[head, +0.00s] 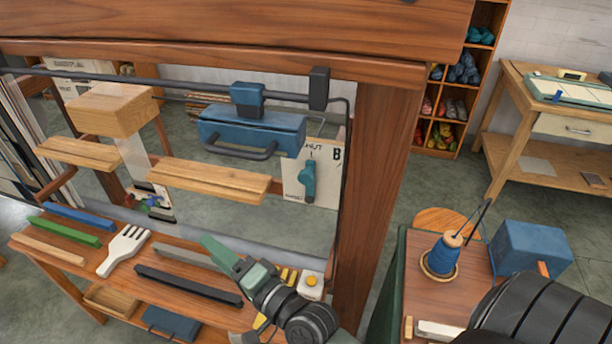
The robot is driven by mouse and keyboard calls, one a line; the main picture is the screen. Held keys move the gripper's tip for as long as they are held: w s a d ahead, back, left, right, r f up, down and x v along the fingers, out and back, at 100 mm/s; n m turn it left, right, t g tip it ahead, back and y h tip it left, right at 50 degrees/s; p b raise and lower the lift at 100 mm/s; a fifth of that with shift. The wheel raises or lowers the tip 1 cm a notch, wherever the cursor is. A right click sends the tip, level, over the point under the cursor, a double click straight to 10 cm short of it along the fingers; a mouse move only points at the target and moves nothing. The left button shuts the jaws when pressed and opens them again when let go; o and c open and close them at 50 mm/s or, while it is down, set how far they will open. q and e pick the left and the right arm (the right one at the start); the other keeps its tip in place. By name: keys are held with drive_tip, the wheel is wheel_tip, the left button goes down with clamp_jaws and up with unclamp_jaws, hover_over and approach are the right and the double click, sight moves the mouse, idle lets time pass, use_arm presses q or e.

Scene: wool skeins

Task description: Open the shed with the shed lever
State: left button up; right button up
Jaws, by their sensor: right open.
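The shed lever (308,180) is a teal handle on a white panel (326,162) at the right side of the wooden loom. The lever stands about upright. My right gripper (222,254) is open, over the loom's front shelf, below and left of the lever and apart from it. Nothing shows between its fingers, though one finger is largely hidden. My left gripper is not in view.
A blue box with a handle (250,132) hangs from a black rail left of the panel. The loom's thick right post (378,190) stands beside the lever. Bars and a white comb (124,250) lie on the shelf. A blue spool (441,258) stands on the right-hand table.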

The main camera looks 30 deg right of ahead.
drive_tip(key=w+d+r+m+t+h, duration=0.3)
drive_tip(key=d+r+m+t+h, duration=0.25)
drive_tip(key=m, duration=0.45)
drive_tip(key=m+g+h, duration=0.8)
drive_tip(key=m+h, duration=1)
drive_tip(key=m, duration=0.6)
approach(305, 180)
drive_tip(key=x, duration=0.4)
drive_tip(key=p+x, duration=0.3)
drive_tip(key=x, duration=0.3)
drive_tip(key=shift+r+p, duration=0.1)
drive_tip(key=shift+p, duration=0.2)
drive_tip(key=shift+w+d+n+g, duration=0.25)
drive_tip(key=shift+w+d+n, duration=0.05)
drive_tip(key=shift+c, duration=0.3)
clamp_jaws()
